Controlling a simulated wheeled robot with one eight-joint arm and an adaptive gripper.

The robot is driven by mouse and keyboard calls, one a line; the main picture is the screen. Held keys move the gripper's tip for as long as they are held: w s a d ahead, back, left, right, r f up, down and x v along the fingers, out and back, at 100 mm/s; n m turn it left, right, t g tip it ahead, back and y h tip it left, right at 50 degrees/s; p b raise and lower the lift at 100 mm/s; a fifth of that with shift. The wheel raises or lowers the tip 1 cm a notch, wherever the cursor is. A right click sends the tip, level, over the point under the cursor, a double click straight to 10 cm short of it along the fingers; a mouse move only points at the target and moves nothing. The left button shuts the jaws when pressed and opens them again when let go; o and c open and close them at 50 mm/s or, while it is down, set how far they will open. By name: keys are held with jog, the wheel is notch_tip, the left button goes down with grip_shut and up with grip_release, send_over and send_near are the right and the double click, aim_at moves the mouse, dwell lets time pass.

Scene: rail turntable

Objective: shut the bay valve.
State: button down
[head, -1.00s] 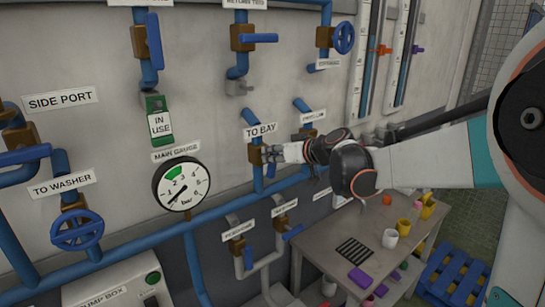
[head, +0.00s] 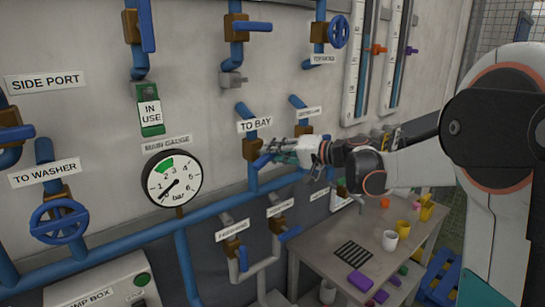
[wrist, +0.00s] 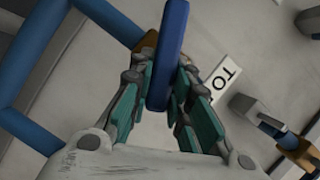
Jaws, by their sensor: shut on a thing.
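The bay valve stands under the label "TO BAY" (head: 255,125) on the wall, with a brown body (head: 250,147) on a blue pipe. Its blue lever (head: 262,160) shows just in front of the body, partly hidden by my gripper (head: 272,156). In the wrist view the lever (wrist: 168,50) runs between the teal-padded fingers of my gripper (wrist: 160,108), which is shut on it. The brown body shows partly behind the lever there. The lever's exact angle to the pipe is hard to tell in the head view.
The neighbouring valve (head: 300,139) is close to the right of my gripper. The main gauge (head: 173,178) is to the left, and two small levered valves are below. A table (head: 315,258) with cups and blocks stands at lower right.

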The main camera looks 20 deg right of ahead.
jog(key=m+b, duration=0.1)
jog(key=m, duration=0.1)
jog(key=f+m+y+b, duration=0.1)
jog(key=m+b, duration=0.1)
jog(key=shift+d+f+t+y, duration=0.1)
jog(key=shift+f+t+y, duration=0.05)
jog(key=shift+t+y, duration=0.2)
jog(key=shift+m, duration=0.3)
jog(key=c, duration=1.5)
grip_release()
jog(key=shift+d, duration=0.1)
jog(key=v, duration=1.2)
jog(key=shift+f, duration=0.1)
